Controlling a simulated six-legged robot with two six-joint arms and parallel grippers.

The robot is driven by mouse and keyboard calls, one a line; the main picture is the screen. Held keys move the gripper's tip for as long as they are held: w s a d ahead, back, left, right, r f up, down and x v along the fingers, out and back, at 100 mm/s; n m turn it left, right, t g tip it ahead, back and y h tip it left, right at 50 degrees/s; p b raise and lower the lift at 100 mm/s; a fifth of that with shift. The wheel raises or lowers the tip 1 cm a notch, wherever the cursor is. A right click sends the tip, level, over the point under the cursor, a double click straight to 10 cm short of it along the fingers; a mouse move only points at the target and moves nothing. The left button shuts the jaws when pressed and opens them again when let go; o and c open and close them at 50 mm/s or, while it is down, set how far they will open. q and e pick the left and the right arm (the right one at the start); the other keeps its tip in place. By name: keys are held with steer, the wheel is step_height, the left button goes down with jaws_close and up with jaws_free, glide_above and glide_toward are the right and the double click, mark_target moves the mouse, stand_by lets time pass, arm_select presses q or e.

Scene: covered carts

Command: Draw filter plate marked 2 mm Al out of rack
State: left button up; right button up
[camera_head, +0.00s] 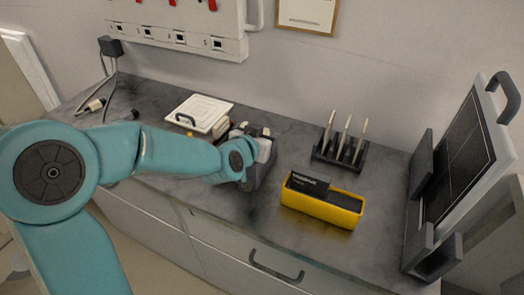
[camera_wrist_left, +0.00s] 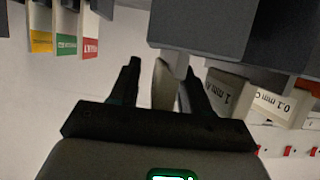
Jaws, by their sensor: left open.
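My left gripper (camera_head: 258,148) is at the dark filter rack (camera_head: 258,178) on the counter, and its arm hides part of the rack. In the left wrist view the open jaws (camera_wrist_left: 161,80) have a pale plate edge (camera_wrist_left: 162,88) between them. No marking can be read on this plate. I cannot tell whether the fingers touch it. To its right are plates marked 1 mm (camera_wrist_left: 228,97) and 0.1 mm (camera_wrist_left: 275,104). I cannot make out a 2 mm Al marking. The right gripper is not in view.
A yellow box (camera_head: 310,205) stands right of the rack, and a dark stand (camera_head: 335,158) with three upright pale pieces is behind it. A white panel with a black handle (camera_head: 200,113) lies on the left. A large framed panel (camera_head: 465,165) stands at the right end.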

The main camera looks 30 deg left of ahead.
arm_select(q)
steer(key=shift+w+f, duration=0.1)
steer(key=shift+w, duration=0.05)
jaws_close()
steer(key=shift+r, duration=0.2)
steer(key=shift+r, duration=0.25)
step_height(320, 180, up, 19)
steer(key=p, duration=1.2)
steer(key=shift+s, duration=0.2)
